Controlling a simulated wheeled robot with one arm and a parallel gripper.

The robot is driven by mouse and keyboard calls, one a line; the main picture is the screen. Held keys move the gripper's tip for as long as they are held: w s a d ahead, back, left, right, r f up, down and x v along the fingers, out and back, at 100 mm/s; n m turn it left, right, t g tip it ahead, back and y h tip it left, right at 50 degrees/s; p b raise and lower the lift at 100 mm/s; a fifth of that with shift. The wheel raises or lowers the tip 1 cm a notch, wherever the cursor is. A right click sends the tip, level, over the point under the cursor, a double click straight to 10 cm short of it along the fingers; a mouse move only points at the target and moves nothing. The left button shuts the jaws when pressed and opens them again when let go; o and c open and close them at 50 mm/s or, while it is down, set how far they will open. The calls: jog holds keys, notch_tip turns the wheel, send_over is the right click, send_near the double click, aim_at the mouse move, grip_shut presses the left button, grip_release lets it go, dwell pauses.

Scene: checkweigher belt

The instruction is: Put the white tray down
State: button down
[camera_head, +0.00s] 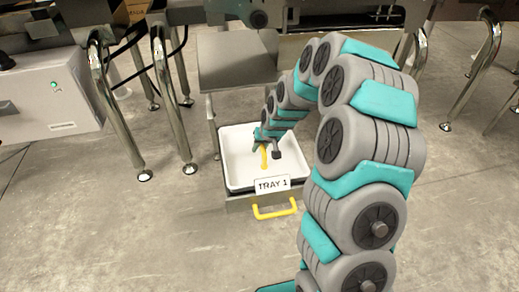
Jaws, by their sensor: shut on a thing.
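The white tray (238,169) is a shallow, open box with raised walls, in the middle of the view. A yellow bar (264,160) stands up inside it and looks like its grip. My gripper (265,146) reaches down over the tray from the right and is shut on this yellow bar. The tray sits over or in a dark metal stand or drawer (240,203), near floor level. I cannot tell whether it rests on this or hangs slightly above. A "TRAY 1" label (272,184) shows at the front, above a yellow handle (275,212).
A grey platform (237,62) stands just behind the tray. Bent metal legs (166,105) and a grey control box (48,98) are at the left. More metal legs (478,75) stand at the right. The concrete floor (150,235) in front is clear.

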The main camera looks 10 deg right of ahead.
jog(key=shift+f, duration=0.3)
jog(key=c, duration=0.8)
grip_release()
jog(key=shift+o, duration=0.2)
jog(key=shift+r, duration=0.1)
jog(key=p+v, duration=0.1)
jog(key=v, duration=1.1)
jog(key=s+r+g, duration=0.2)
jog(key=s+r, duration=0.1)
jog(key=s, duration=1)
jog(key=s+a+r+g+h, duration=0.1)
jog(key=s+r+g, duration=0.1)
jog(key=s, duration=1.1)
jog(key=s+r+g+h, duration=0.1)
jog(key=s+r, duration=0.3)
jog(key=s, duration=0.9)
jog(key=shift+s+a+g, duration=0.2)
jog(key=shift+a+g, duration=0.05)
jog(key=shift+g, duration=0.45)
